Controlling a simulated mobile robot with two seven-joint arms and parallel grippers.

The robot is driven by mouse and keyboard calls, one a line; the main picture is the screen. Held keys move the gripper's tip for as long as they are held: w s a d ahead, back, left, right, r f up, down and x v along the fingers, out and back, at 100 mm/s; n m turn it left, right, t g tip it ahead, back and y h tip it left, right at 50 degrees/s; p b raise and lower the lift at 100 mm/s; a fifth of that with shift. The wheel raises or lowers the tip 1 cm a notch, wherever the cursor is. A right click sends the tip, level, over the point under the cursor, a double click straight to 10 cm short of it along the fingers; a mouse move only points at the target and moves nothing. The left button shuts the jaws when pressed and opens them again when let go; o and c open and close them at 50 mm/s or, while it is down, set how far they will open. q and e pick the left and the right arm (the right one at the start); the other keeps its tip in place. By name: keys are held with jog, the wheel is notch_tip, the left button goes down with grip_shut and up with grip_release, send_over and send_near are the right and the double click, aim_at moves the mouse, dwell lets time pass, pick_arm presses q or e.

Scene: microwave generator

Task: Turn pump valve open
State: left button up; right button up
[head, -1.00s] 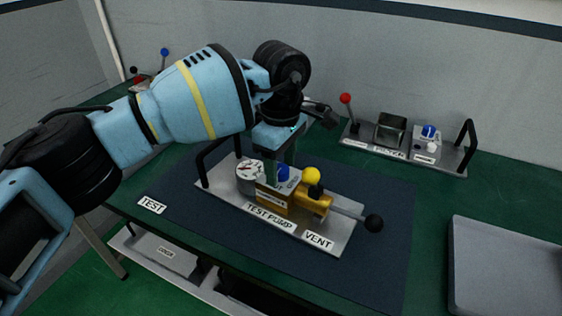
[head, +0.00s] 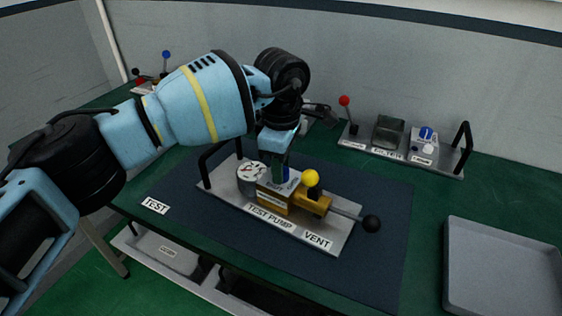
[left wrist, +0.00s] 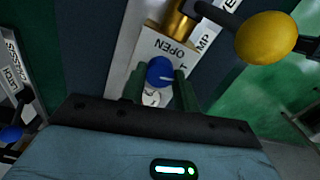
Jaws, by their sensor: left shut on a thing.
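The test pump (head: 262,207) stands on a grey plate on the dark blue mat, with a brass body, a round gauge (head: 250,171) and a black-knobbed lever (head: 371,224). Its blue valve knob (left wrist: 160,71) sits by a label reading OPEN (left wrist: 175,50) in the left wrist view. My left gripper (head: 280,172) points down over the pump. Its two fingers (left wrist: 159,88) are closed on the blue knob, one on each side. In the head view the fingers mostly hide the knob. My right gripper is not in view.
A yellow ball knob (head: 311,178) rises from the pump close to my left gripper; it also shows in the left wrist view (left wrist: 266,38). A filter unit (head: 389,136) with a red-knobbed lever stands behind right. A grey tray (head: 452,262) lies at the right.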

pick_arm(q)
jog(key=n+p, duration=0.1)
jog(key=n, duration=0.2)
jog(key=shift+r+n+p, duration=0.2)
jog(key=shift+n+p, duration=0.15)
jog(key=shift+n, duration=0.05)
jog(key=n+p, duration=0.1)
jog(key=n, duration=0.2)
jog(key=shift+n, duration=0.3)
jog(key=n+p, duration=0.2)
jog(key=n, duration=0.3)
jog(key=shift+f+n+p, duration=0.15)
jog(key=shift+n+p, duration=0.4)
jog(key=shift+n, duration=0.75)
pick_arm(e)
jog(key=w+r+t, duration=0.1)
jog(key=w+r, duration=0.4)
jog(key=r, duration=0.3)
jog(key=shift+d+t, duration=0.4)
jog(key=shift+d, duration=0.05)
pick_arm(q)
jog(key=shift+f+n, duration=0.1)
jog(key=shift+n, duration=0.3)
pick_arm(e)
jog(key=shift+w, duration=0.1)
pick_arm(q)
jog(key=o, duration=1)
